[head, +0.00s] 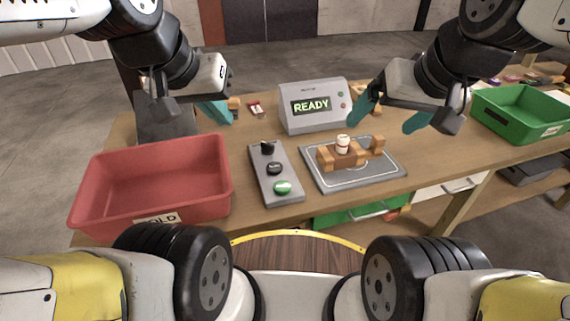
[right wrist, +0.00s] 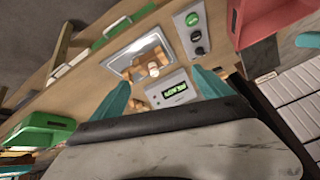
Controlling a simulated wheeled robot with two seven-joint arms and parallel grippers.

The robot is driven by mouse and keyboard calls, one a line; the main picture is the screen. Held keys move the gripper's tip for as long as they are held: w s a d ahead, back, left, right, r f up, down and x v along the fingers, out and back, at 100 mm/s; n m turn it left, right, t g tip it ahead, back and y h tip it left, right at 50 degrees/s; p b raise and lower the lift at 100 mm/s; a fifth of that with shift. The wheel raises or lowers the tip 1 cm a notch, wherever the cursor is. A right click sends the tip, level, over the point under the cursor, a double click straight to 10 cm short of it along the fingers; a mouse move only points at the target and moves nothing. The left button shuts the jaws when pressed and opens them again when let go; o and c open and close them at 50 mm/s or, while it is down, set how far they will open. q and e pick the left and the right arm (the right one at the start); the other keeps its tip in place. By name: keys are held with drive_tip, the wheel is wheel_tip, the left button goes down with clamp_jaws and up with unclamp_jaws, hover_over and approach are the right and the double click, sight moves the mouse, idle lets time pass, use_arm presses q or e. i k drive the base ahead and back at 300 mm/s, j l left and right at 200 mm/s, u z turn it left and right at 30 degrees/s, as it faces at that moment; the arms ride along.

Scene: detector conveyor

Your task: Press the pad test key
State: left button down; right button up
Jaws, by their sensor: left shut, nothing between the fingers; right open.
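A grey key panel (head: 274,172) lies on the table between the red bin and the grey pad. It carries a black knob (head: 267,148) at its far end, a dark button (head: 274,168) in the middle and a green button (head: 282,187) at the near end. The labels are too small to read. The grey pad (head: 390,178) holds wooden blocks (head: 341,157) and a small cream cylinder (head: 343,144). My left gripper (head: 217,110) is shut and empty, behind and left of the panel. My right gripper (head: 388,116) is open and empty above the table, behind the pad.
A grey detector box (head: 312,121) reading READY stands behind the panel and pad. A red bin (head: 84,188) is at the left, a green bin (head: 512,130) at the far right. Small items lie behind my left gripper. The panel's top is unobstructed.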

sight(281, 187)
drive_tip(key=z, duration=1.1)
drive_tip(key=k+j, duration=0.35)
drive_tip(key=j, duration=0.15)
drive_tip(key=k+j, duration=0.3)
drive_tip(key=j, duration=0.2)
drive_tip(key=k+j+z, duration=0.1)
drive_tip(key=k+j, duration=0.25)
drive_tip(key=j, duration=0.15)
